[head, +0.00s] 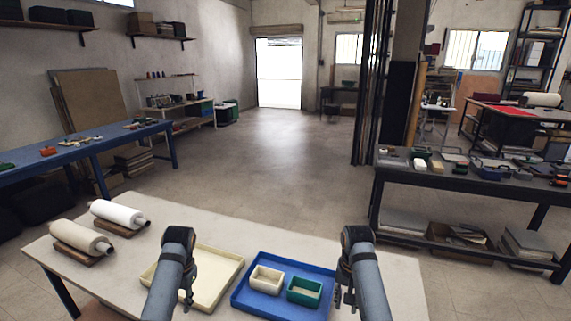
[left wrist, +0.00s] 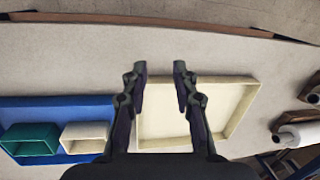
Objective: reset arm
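My left gripper (head: 187,290) hangs over the cream tray (head: 217,280) in the head view. In the left wrist view its fingers (left wrist: 160,85) are apart with nothing between them, above the empty cream tray (left wrist: 225,105). My right gripper (head: 345,297) hangs near the right edge of the blue tray (head: 262,302). It is seen from the side, so its finger gap does not show; no held object is visible. A small cream box (head: 266,279) and a green box (head: 304,291) sit in the blue tray.
A white roll (head: 117,214) and a cream roll (head: 80,236) lie on wooden stands at the table's left. The table (head: 215,231) is clear behind the trays. A dark bench (head: 480,186) with items stands right, a blue bench (head: 85,144) left.

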